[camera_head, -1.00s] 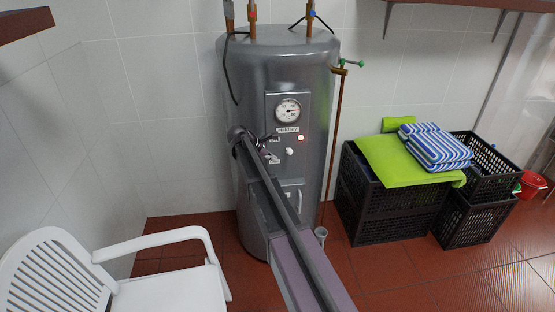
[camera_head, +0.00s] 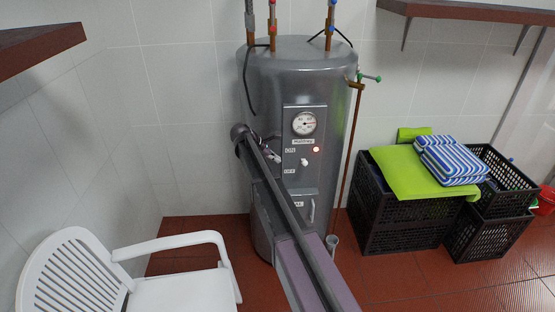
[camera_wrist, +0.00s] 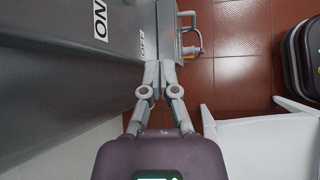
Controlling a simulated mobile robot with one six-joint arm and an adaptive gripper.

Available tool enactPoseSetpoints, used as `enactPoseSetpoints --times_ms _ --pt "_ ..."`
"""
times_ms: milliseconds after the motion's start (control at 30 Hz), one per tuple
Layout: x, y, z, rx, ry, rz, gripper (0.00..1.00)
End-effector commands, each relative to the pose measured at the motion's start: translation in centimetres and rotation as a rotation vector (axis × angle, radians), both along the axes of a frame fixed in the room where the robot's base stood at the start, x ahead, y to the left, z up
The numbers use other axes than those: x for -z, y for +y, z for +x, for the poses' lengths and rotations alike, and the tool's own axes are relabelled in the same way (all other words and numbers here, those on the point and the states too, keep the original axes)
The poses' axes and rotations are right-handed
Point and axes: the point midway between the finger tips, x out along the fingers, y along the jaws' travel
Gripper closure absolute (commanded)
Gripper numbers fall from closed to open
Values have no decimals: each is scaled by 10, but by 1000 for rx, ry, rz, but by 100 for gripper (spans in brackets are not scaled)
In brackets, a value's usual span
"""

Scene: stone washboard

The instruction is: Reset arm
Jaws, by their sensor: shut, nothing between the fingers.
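My gripper (camera_head: 273,155) shows in the head view just left of the control panel (camera_head: 318,178) on a tall grey boiler (camera_head: 290,75). In the wrist view my gripper (camera_wrist: 160,72) has its two fingers closed together, with nothing between them. The boiler (camera_wrist: 75,75) fills the left of that view, with its "ON" and "OFF" labels turned sideways. I cannot tell the exact gap between the fingertips and the boiler. My arm reaches up to it from the bottom of the head view.
The panel has a dial gauge (camera_head: 304,123), a glowing red light (camera_head: 316,149) and a white knob (camera_head: 305,162). A white chair (camera_head: 175,290) stands at lower left. Black crates (camera_head: 405,225) with a green towel (camera_head: 395,175) and a striped towel (camera_head: 450,162) stand at right. Shelves (camera_head: 470,10) jut out above.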

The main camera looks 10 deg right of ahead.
Motion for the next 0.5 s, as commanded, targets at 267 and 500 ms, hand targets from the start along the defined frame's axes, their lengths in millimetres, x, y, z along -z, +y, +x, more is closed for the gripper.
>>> enactPoseSetpoints --times_ms 267,500 --pt "1 -2 -5 11 -7 8 100" --pt "11 -5 -48 117 -85 95 100"
